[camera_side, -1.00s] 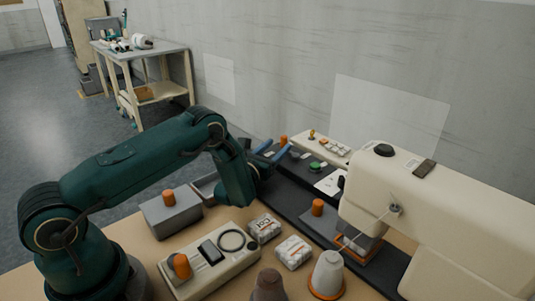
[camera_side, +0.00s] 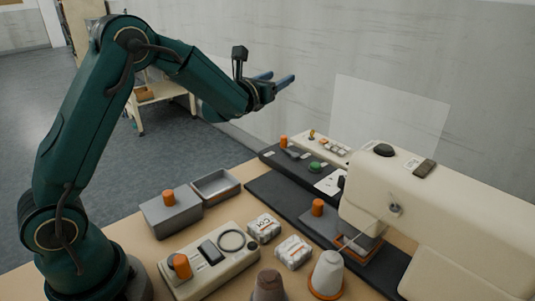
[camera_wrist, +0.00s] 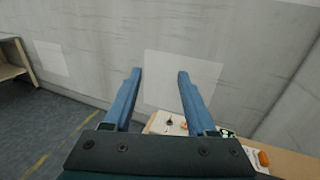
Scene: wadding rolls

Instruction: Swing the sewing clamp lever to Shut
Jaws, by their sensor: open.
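The cream sewing machine (camera_side: 450,200) stands at the right of the side view. Under its head is an orange-brown frame (camera_side: 362,246), partly hidden, with a grey plate beside it. An orange knob (camera_side: 317,207) stands upright at the plate's left, on the dark base strip. I cannot tell for sure which part is the clamp lever, nor read any Shut mark. My gripper (camera_side: 280,79) is open and empty, raised high above the far end of the bench and well apart from the machine.
A lidded grey box (camera_side: 172,216), an open grey tray (camera_side: 215,186), a cream control box (camera_side: 210,262), two wrapped wadding rolls (camera_side: 293,252) and a white cone (camera_side: 328,272) crowd the near bench. A dark panel with a green button (camera_side: 315,167) lies at the back. The air around my gripper is free.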

